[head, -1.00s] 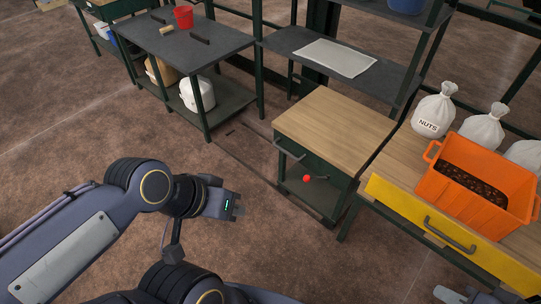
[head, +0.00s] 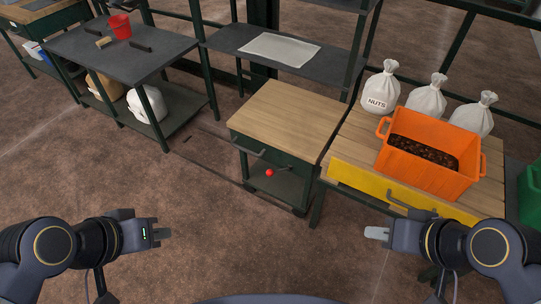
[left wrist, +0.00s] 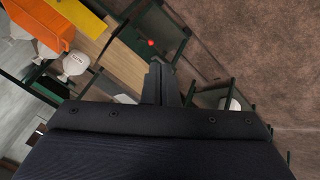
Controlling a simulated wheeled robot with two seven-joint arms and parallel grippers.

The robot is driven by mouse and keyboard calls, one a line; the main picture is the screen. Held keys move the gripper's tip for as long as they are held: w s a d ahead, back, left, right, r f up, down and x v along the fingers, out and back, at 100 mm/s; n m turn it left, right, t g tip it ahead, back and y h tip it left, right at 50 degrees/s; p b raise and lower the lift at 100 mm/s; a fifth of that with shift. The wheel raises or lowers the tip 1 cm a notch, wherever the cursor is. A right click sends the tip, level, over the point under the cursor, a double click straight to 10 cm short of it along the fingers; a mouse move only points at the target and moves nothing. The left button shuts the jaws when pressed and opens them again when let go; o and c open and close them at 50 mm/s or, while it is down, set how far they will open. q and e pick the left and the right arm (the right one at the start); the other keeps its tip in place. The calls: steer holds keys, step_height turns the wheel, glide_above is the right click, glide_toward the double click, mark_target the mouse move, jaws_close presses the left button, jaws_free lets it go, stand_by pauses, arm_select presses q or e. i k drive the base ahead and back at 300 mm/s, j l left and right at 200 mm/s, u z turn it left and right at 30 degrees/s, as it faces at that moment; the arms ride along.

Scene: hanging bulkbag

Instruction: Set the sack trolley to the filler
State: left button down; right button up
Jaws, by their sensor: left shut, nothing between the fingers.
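A wooden-topped cart with a dark green frame (head: 287,119), which looks like the trolley, stands at the middle of the head view. It has a bar handle (head: 246,148) on its front left and a red ball knob (head: 269,172) low on its front. My left gripper (head: 163,233) is shut and empty, left of the cart and apart from it. In the left wrist view its shut fingers (left wrist: 160,82) show with the red knob (left wrist: 151,42) beyond. My right gripper (head: 378,233) is in front of the yellow-fronted bench, its jaw gap unclear. I cannot make out a filler.
The bench (head: 345,150) at the right has a yellow front (head: 370,183) and holds an orange crate (head: 420,181) and white sacks, one marked NUTS (head: 380,88). A dark shelf with a pale mat (head: 280,48) stands behind the cart. The floor before the cart is clear.

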mark_target(282, 124)
steer(key=i+j+u, duration=0.1)
steer(key=i, duration=0.4)
steer(key=i+j+u, duration=0.1)
steer(key=i, duration=0.4)
